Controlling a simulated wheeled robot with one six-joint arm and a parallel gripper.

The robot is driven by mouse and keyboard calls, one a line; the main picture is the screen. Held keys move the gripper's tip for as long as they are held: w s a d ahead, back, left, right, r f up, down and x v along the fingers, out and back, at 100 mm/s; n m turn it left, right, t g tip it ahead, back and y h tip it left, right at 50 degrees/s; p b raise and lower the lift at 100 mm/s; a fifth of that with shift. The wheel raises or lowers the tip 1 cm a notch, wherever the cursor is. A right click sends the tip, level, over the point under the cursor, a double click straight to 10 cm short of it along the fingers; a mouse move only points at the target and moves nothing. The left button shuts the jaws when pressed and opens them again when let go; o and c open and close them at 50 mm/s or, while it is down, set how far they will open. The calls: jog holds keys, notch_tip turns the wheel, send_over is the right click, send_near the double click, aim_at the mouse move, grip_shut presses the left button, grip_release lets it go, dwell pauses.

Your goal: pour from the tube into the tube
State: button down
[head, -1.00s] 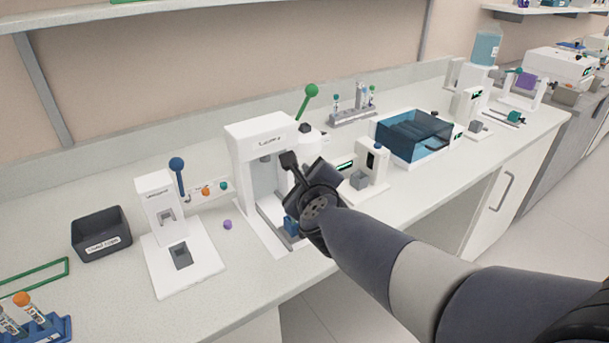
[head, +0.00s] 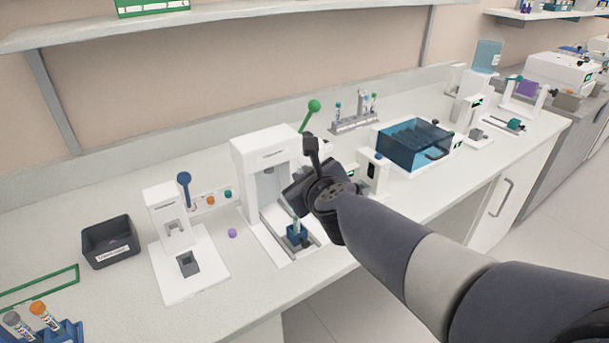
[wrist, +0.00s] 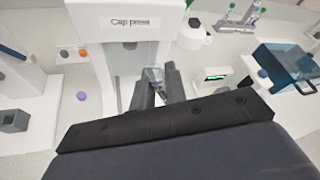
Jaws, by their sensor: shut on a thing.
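My gripper (head: 304,207) is in front of the white cap press, seen from behind in the head view, with its fingers mostly hidden. In the wrist view, the two dark fingers of my gripper (wrist: 158,84) are close together on a small, pale, clear tube (wrist: 154,75). Only a little of this tube shows. A small tube (head: 296,224) stands at a blue holder (head: 297,237) on the press base in the head view. I cannot tell whether it is the tube in my fingers. Other tubes with orange and grey caps (head: 40,309) stand in a blue rack at the lower left.
The cap press (head: 262,150) has a green-knobbed lever (head: 312,107). A smaller white device (head: 168,215) with a blue-knobbed lever and a dark box (head: 108,242) stand left. A purple cap (head: 232,233) lies between the devices. A blue-lidded bath (head: 412,145) stands right.

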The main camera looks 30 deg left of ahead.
jog(key=shift+w+d+m+g, duration=0.5)
jog(key=shift+w+m, duration=0.25)
jog(key=shift+m, duration=0.05)
jog(key=shift+w+d+m+g+y, duration=0.35)
jog(key=shift+w+m+g+y, duration=0.2)
jog(key=shift+m, duration=0.35)
